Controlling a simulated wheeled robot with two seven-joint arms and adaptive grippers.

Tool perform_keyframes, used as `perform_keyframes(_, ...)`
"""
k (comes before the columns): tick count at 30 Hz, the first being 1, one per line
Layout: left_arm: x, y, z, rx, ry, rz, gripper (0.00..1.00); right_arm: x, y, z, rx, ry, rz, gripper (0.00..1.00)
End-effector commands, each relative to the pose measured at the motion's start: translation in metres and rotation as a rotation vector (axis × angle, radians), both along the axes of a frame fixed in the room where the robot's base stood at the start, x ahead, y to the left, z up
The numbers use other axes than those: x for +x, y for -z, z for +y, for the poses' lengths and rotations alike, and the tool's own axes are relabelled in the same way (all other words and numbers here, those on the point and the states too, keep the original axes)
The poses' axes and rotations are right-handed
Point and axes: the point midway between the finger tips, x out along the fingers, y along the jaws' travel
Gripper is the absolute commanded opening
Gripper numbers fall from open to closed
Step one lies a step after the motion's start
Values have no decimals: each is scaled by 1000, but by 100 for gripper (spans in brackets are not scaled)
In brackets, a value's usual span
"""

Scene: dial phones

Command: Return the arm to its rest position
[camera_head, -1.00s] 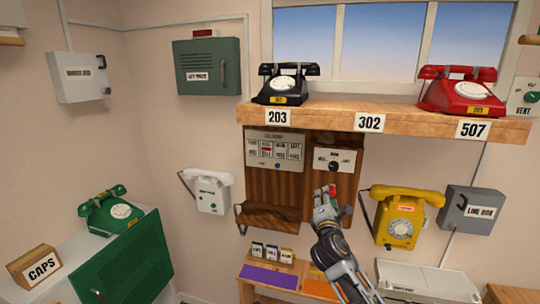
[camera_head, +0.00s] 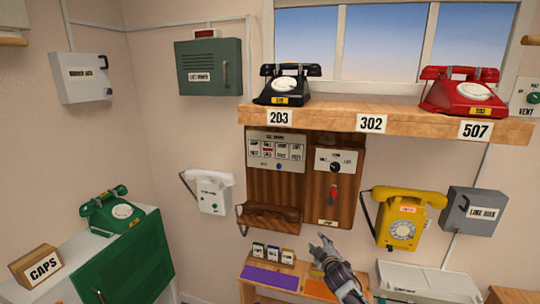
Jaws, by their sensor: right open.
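My right gripper (camera_head: 322,246) is in the lower middle of the head view, below the wooden wall panel with a dial and a red-tipped lever (camera_head: 333,194). It is open and empty, apart from the panel in the picture. My right arm comes up from the bottom edge below it. My left gripper is not in view. A yellow wall phone (camera_head: 403,218) hangs to the right of the gripper, and a wooden call board (camera_head: 275,180) is up to its left.
A black phone (camera_head: 287,84) and a red phone (camera_head: 462,92) stand on the wooden shelf (camera_head: 400,121). A green phone (camera_head: 111,210) sits on the left cabinet. A low wooden desk (camera_head: 246,271) with small cards (camera_head: 273,253) lies near the gripper. A grey box (camera_head: 473,212) hangs at right.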

Motion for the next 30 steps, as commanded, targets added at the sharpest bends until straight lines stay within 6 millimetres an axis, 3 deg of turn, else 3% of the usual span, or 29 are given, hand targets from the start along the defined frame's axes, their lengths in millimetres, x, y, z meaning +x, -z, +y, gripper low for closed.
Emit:
perform_keyframes(1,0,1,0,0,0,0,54,-4,27,-6,48,14,38,43)
perform_keyframes(3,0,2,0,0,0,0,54,-9,58,-12,114,35,81,43)
perform_keyframes(14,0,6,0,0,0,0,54,-67,211,-44,343,160,292,43)
perform_keyframes(23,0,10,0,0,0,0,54,-145,324,-65,423,262,457,43)
perform_keyframes(30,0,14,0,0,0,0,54,-222,403,-78,454,342,589,43)
